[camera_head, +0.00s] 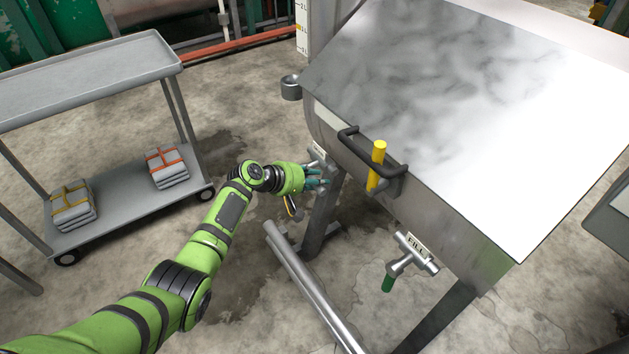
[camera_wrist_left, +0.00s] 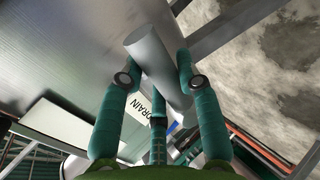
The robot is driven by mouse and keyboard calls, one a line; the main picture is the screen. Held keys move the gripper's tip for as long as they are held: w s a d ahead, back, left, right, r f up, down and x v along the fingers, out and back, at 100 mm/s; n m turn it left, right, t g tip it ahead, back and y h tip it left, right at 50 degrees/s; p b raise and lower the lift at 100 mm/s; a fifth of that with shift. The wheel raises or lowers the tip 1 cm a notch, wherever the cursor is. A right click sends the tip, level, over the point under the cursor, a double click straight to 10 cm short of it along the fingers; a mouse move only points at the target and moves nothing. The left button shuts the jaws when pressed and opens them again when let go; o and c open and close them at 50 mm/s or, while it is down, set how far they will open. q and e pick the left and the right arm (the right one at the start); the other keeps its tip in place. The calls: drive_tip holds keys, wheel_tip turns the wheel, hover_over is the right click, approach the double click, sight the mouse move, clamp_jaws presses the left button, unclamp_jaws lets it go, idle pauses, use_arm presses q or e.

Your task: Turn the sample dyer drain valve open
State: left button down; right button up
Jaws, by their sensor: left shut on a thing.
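The sample dyer (camera_head: 330,122) is a steel vessel with a sloping lid at the right of the head view. My left gripper (camera_head: 318,178) is at its lower left corner, below a small white label. In the left wrist view, the green fingers of the gripper (camera_wrist_left: 158,82) are shut around a grey cylindrical part of the drain valve (camera_wrist_left: 150,52). A white label reading DRAIN (camera_wrist_left: 137,119) is on the vessel right beside it. Most of the valve is hidden by my gripper in the head view. My right gripper is out of view.
A fill valve (camera_head: 405,258) with a green handle is on the dyer's front, right of my gripper. A black bar handle and yellow grip (camera_head: 376,165) stick out above. A steel pipe (camera_head: 310,290) lies low in front. A grey cart (camera_head: 130,212) with bundles stands left.

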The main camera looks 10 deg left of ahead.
use_arm(q)
drive_tip(key=shift+r, duration=0.15)
idle(0.4)
drive_tip(key=c, duration=0.8)
unclamp_jaws()
drive_tip(key=shift+c, duration=0.2)
drive_tip(key=v, duration=1.2)
drive_tip(key=shift+a, duration=0.1)
